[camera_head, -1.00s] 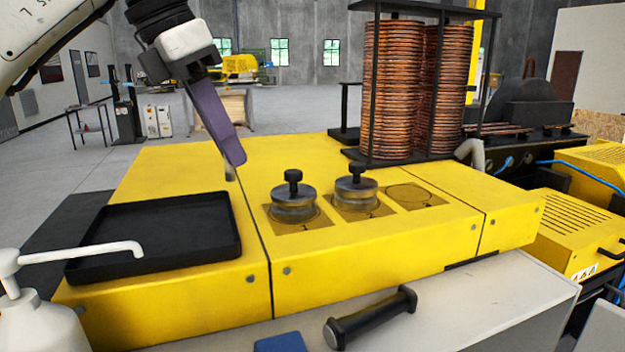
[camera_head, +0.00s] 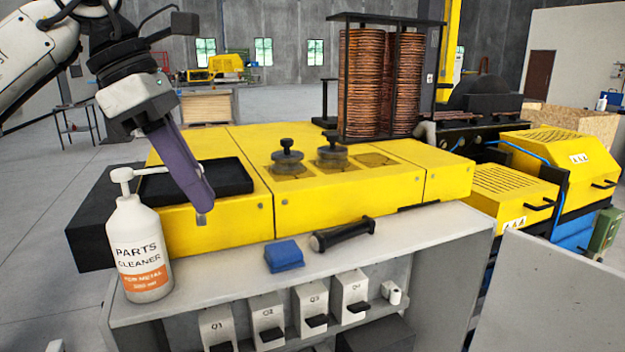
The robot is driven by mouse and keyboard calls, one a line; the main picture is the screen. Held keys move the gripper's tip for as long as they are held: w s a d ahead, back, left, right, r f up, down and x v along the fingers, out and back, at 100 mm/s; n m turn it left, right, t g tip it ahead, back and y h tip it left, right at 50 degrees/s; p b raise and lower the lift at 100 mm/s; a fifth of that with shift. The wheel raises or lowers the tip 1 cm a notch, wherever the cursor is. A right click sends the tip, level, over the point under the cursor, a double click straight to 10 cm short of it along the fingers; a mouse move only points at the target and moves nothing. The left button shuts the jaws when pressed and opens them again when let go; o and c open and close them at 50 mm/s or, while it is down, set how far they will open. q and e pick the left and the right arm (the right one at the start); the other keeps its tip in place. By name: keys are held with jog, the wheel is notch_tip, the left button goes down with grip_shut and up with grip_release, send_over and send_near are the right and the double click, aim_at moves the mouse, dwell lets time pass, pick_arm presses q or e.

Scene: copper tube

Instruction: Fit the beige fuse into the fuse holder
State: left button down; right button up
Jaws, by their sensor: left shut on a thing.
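My left gripper (camera_head: 200,212) hangs from the upper left with its purple fingers pointing down, shut. A small greyish piece (camera_head: 201,219) shows at its fingertips; the fingers hide most of it and I cannot tell a beige fuse there. The tip is in front of the yellow machine, above the bench. White boxes marked Q1 (camera_head: 217,328), Q2 (camera_head: 268,318), Q3 (camera_head: 311,303) and Q4 (camera_head: 351,292) with black levers line the bench front. A short off-white cylindrical part (camera_head: 392,292) is right of Q4; I cannot tell whether it is the fuse holder. My right gripper is not in view.
A parts cleaner bottle (camera_head: 140,250) stands at the bench's left. Behind are the yellow machine (camera_head: 350,203), a black tray (camera_head: 232,177) and copper coils (camera_head: 372,85).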

pick_arm(q)
jog(key=s+a+f+m+g+y, duration=0.2)
jog(key=s+f+m, duration=0.4)
jog(key=f+m, duration=0.4)
jog(key=s+a+f+m+g+y, duration=0.2)
jog(key=s+a+f+m+g, duration=0.1)
jog(key=s+f+m, duration=0.4)
notch_tip(320, 180, down, 6)
jog(key=m, duration=0.3)
jog(key=shift+a+r+m, duration=0.15)
jog(key=shift+a+m, duration=0.1)
jog(key=shift+m, duration=0.15)
jog(key=shift+g, duration=0.3)
jog(key=x, duration=0.5)
